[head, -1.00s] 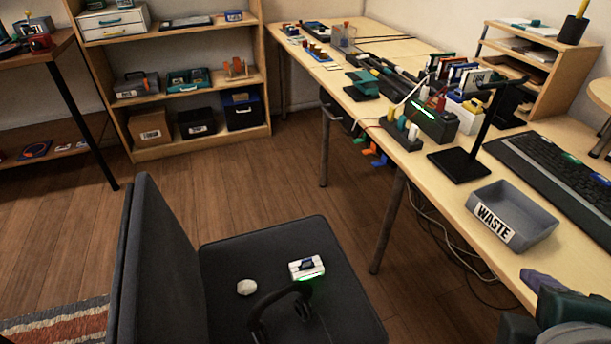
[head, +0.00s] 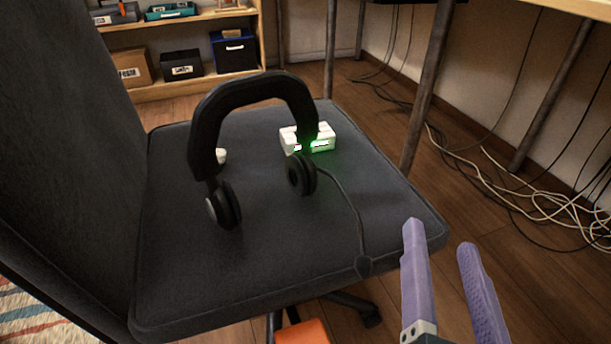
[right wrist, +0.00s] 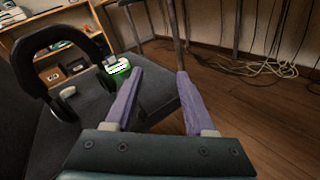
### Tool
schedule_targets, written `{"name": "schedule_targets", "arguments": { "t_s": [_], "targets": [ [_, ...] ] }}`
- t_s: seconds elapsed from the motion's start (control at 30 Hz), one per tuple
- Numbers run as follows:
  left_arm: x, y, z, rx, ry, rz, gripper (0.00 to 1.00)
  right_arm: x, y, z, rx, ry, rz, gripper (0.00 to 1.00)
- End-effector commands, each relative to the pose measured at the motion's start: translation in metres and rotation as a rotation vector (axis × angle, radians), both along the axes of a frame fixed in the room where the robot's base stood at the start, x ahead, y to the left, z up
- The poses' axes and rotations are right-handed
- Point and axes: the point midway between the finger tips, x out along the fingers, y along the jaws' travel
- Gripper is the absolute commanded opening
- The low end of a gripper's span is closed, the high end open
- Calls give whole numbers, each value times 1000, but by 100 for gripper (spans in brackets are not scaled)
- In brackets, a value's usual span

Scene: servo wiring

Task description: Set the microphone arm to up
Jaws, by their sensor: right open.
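A black headset (head: 255,92) stands on the seat of a dark office chair, its band arching upward. It also shows at the left of the right wrist view (right wrist: 55,32). Its thin microphone arm (head: 345,203) runs from the right-hand ear cup (head: 301,174) down toward the seat's front edge and ends in a dark tip (head: 363,266). My right gripper (head: 438,235) is open and empty, to the right of the microphone tip and apart from it. Both purple fingers show in the right wrist view (right wrist: 160,74). My left gripper is out of view.
A white box with a green glow (head: 321,137) sits on the seat behind the headset, with a small white object (head: 221,156) nearby. The chair's backrest (head: 65,130) rises at left. Table legs and loose cables (head: 520,195) are at right. An orange object (head: 303,332) shows below the seat.

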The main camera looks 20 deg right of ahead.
Motion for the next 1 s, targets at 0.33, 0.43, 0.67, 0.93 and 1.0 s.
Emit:
{"name": "schedule_targets", "arguments": {
  "t_s": [0.33,0.43,0.67,0.93,1.0],
  "targets": [
    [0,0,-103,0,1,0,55,4,44,-93,-246,11,176,55],
    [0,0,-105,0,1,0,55,7,46,-93,-262,12,185,55],
    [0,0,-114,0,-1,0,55,39,34,-93,-263,8,183,55],
    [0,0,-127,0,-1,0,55,83,18,-92,-262,9,183,55],
    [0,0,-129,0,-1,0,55,90,15,-92,-260,11,183,55]
  ]
}}
